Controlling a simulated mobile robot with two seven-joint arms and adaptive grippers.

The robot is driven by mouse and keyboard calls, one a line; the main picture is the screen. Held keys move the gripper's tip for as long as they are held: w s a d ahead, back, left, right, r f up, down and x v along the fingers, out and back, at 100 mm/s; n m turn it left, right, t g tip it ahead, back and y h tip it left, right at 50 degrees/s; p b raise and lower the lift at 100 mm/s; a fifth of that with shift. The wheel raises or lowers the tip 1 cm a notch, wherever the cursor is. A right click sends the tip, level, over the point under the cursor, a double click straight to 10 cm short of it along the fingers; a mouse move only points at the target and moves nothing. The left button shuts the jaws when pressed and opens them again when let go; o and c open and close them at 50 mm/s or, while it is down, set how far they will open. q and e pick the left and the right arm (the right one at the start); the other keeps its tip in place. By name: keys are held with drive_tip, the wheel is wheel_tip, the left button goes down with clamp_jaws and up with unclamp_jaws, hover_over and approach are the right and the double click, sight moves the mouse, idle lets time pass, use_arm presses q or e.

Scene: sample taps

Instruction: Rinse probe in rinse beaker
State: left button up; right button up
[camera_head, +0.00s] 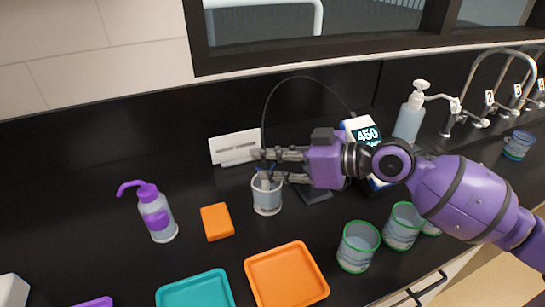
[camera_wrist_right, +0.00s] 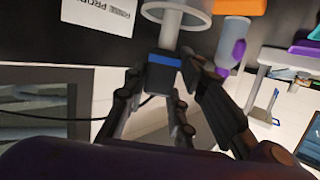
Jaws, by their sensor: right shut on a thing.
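The rinse beaker (camera_head: 267,202) is a clear, pale cup standing upright on the black counter. My right gripper (camera_head: 262,164) is just above its rim, reaching in from the right, with its fingers shut on the probe (camera_head: 265,182). The probe's lower part appears to be inside the beaker's mouth; how deep its tip is cannot be told. In the right wrist view, the fingers (camera_wrist_right: 160,72) close around the probe's dark body with a blue band (camera_wrist_right: 164,60), and the beaker (camera_wrist_right: 180,16) is beyond it. My left gripper is not in view.
A meter reading 450 (camera_head: 366,134) stands behind my right arm, with a cable looping from it. A purple wash bottle (camera_head: 157,215), an orange block (camera_head: 217,221) and an orange tray (camera_head: 322,283) are nearby. Green-rimmed beakers (camera_head: 358,246) stand at the front right.

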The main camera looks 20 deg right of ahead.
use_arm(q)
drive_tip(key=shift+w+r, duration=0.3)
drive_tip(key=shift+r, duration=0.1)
use_arm(e)
drive_tip(key=shift+s+a, duration=0.25)
drive_tip(key=shift+a, duration=0.05)
drive_tip(key=shift+s+d, duration=0.2)
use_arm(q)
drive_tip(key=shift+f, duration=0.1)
use_arm(e)
drive_tip(key=shift+s+d, duration=0.2)
drive_tip(key=shift+s, duration=0.05)
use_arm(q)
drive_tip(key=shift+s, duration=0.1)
use_arm(e)
drive_tip(key=shift+w, duration=0.2)
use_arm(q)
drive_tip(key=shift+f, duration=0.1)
use_arm(e)
drive_tip(key=shift+w, duration=0.25)
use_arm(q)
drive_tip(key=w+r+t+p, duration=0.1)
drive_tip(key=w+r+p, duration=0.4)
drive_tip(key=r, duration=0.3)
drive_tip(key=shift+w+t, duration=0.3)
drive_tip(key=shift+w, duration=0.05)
use_arm(e)
wheel_tip(320, 180, up, 10)
drive_tip(key=shift+f, duration=0.25)
drive_tip(key=shift+r, duration=0.1)
